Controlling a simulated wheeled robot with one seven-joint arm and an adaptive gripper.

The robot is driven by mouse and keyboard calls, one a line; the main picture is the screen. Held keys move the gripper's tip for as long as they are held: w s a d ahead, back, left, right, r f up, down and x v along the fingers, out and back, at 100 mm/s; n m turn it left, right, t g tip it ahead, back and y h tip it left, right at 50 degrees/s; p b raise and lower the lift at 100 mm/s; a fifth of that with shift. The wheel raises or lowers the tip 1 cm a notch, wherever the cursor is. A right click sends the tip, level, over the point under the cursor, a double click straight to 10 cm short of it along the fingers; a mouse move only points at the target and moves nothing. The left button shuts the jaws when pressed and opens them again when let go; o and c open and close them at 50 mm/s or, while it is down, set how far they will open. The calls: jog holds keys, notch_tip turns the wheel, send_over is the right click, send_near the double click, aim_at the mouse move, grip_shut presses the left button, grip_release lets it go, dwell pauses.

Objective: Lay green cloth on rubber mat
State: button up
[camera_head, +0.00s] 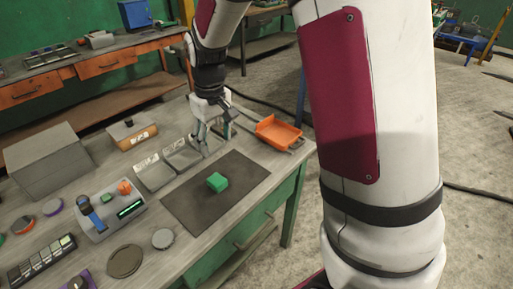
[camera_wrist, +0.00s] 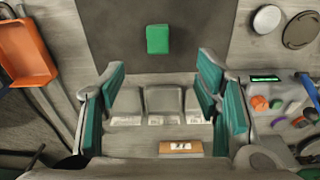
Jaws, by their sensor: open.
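The green cloth (camera_head: 217,182) is a small folded block. It lies on the dark rubber mat (camera_head: 240,173), near the mat's middle in the head view. In the wrist view the cloth (camera_wrist: 157,39) rests on the mat (camera_wrist: 110,22), with bare mat around it. My gripper (camera_head: 212,139) is above the table just behind the mat, near the grey trays. In the wrist view its teal-padded fingers (camera_wrist: 160,92) are wide apart, with nothing between them. The cloth is apart from the fingers.
Grey trays (camera_head: 153,174) stand behind the mat, below my gripper. An orange dustpan (camera_head: 277,131) lies to the right. A device with a green display (camera_head: 112,212), a grey box (camera_head: 47,160) and round discs (camera_head: 126,260) are to the left. The table's front edge is close to the mat.

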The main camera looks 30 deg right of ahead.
jog(key=s+r+m+t, duration=0.1)
jog(key=s+r+t, duration=0.1)
jog(key=s+r, duration=1.05)
jog(key=s+r+m+t, duration=0.2)
jog(key=s, duration=1)
jog(key=shift+s+d+r, duration=0.3)
jog(key=shift+d+r, duration=0.05)
jog(key=shift+r, duration=0.05)
